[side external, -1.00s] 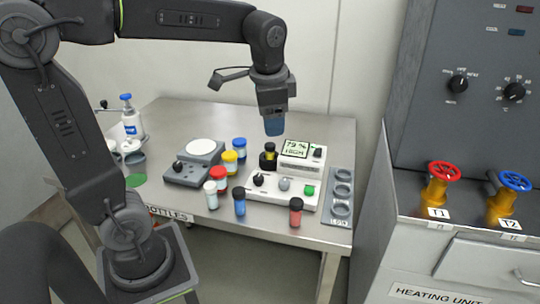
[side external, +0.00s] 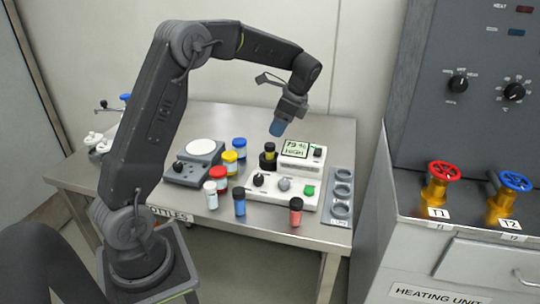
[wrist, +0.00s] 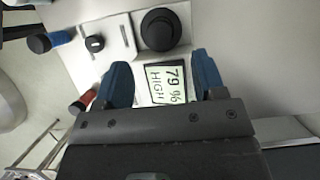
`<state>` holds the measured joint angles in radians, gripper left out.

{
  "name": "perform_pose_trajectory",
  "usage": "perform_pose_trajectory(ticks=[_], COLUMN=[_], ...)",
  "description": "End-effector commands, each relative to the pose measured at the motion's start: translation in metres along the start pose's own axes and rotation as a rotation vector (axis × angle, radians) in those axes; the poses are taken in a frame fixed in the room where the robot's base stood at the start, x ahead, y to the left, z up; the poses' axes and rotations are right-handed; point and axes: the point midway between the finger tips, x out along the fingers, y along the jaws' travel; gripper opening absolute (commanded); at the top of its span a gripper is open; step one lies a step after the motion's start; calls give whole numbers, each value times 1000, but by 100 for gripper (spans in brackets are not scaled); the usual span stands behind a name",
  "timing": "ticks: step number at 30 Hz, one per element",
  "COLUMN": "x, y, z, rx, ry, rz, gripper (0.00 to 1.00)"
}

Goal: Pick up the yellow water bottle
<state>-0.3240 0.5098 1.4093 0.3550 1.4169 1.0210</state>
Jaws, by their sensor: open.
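A small bottle with a black cap and a yellow band (side external: 269,148) stands in a round black holder on the white device (side external: 258,196). In the wrist view a round black shape (wrist: 160,29) fits its cap and holder from above; no yellow shows there. Another bottle with a yellow top (side external: 229,161) stands to its left on the table. My gripper (side external: 278,128) is open and empty, above and slightly right of the black-capped bottle. In the wrist view its two blue fingers (wrist: 163,72) are apart, with the display between them.
The display (side external: 295,148) reads "79 % HIGH". Red (side external: 220,178), blue-capped (side external: 240,147) and white-capped (side external: 211,195) bottles stand left. Black-capped blue (side external: 239,201) and red (side external: 296,211) bottles stand in front. A ring rack (side external: 331,223) is at right, a stirrer plate (side external: 184,171) at left.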

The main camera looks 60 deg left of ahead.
Motion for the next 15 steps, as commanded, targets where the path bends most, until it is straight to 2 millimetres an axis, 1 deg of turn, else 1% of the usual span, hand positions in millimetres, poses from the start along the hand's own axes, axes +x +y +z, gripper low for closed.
perform_pose_trajectory(ticks=[1, 3, 11, 15], x=[9, 19, 38, 59], y=[0, 0, 1, 2], z=[0, 0, -1, -2], rx=[0, 0, -1, -1], ry=[-1, -1, 0, 0], rz=[2, 1, 1, 4], gripper=[64, 64, 64, 64])
